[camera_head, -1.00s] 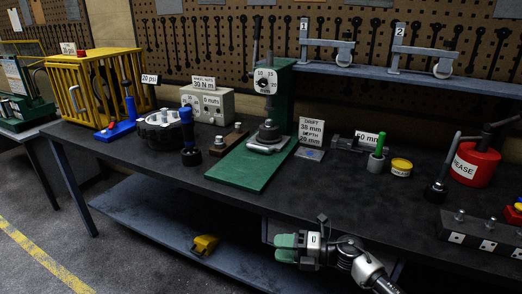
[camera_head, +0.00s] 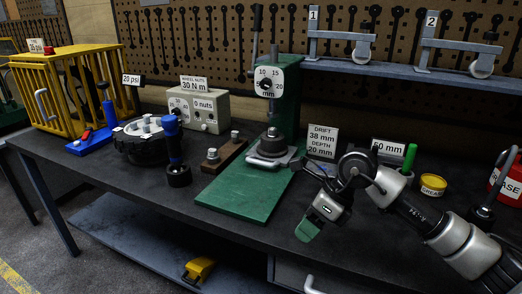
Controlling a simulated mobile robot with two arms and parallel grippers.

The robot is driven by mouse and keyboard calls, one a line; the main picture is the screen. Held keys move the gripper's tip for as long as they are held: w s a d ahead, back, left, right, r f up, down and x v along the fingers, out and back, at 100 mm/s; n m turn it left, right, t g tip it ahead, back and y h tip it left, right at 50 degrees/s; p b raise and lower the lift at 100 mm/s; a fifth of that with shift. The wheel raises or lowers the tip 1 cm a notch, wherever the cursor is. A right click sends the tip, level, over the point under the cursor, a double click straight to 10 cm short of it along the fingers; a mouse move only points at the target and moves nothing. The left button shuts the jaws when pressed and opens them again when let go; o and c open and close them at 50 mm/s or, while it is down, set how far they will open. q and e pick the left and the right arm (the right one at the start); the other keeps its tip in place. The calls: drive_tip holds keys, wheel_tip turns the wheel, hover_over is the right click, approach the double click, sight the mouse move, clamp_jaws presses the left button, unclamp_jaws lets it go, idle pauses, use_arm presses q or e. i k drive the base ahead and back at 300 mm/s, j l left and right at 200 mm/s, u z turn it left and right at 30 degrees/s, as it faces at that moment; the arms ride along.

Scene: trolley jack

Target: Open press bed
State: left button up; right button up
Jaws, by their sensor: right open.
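The green press (camera_head: 288,110) stands upright on the workbench, with a round dial on its head and a lever at its upper left. Its flat green base plate (camera_head: 240,195) reaches towards the bench's front edge. A dark round block with a pale curved bar (camera_head: 272,160) sits at the foot of the column; I cannot tell which part is the bed. My left gripper is not in view.
A grey box with dials (camera_head: 213,112), a wheel hub (camera_head: 150,150) and a yellow cage (camera_head: 60,92) stand to the left. A label card (camera_head: 322,141) stands behind my right arm. A yellow tin (camera_head: 432,185) is at the right. A yellow object (camera_head: 198,270) lies on the lower shelf.

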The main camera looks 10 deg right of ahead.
sight(268, 152)
drive_tip(key=i, duration=1.3)
